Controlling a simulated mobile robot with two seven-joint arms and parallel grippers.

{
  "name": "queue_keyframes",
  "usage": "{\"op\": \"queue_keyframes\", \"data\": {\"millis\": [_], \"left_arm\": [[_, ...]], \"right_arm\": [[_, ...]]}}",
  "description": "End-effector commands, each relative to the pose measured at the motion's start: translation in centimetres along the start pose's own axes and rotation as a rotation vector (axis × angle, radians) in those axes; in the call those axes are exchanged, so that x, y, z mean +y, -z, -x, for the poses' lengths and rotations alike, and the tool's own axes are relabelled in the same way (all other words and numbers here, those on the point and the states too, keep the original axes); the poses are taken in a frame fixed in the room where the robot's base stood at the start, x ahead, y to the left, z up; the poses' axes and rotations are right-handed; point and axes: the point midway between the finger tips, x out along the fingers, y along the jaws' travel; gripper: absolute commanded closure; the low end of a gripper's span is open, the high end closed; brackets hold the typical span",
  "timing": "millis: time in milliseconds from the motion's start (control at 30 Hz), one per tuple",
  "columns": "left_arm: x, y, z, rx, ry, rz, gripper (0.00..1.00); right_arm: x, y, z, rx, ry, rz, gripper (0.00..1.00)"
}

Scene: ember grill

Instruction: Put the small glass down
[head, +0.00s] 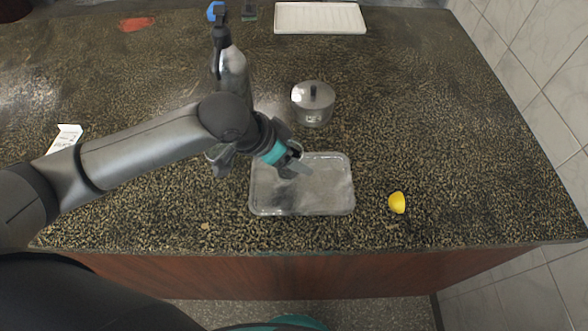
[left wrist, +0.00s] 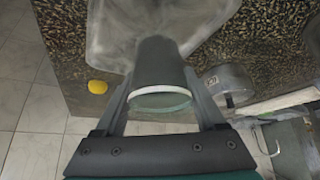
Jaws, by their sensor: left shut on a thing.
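My left gripper (head: 291,164) is over the upper left part of a clear, shallow tray (head: 325,195) on the speckled counter. In the left wrist view, the left gripper (left wrist: 160,78) is shut on the small glass (left wrist: 160,62), with one finger on each side. The glass shows a pale rim and a greenish round end toward the camera, and its dark body points toward the tray (left wrist: 110,40). In the head view the gripper mostly hides the glass. I cannot tell whether the glass touches the tray. My right gripper is not in view.
A lidded metal pot (head: 314,108) stands behind the tray. A spray bottle (head: 233,72) stands behind my arm. A white tray (head: 320,18) is at the back. The counter's right side is clear.

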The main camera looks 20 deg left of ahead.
Motion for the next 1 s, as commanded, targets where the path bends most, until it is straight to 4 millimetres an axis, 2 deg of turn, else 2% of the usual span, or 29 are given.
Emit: {"op": "queue_keyframes", "data": {"millis": [167,467,867,900,1000], "left_arm": [[-0.1,-0.4,-0.8,0.002,0.001,0.000,0.96],[0.0,-2.5,-3.9,0.001,0.000,0.000,0.96],[-0.1,-2.7,-4.2,0.002,0.001,0.000,0.96],[-0.1,-2.7,-4.2,0.000,0.001,0.000,0.24],[-0.1,-2.7,-4.2,0.000,0.001,0.000,0.13]], "right_arm": [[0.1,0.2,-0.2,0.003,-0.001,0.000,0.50],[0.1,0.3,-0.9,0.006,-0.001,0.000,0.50],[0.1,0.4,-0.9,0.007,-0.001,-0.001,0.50],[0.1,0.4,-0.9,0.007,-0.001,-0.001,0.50],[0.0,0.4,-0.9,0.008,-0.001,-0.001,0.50]]}}
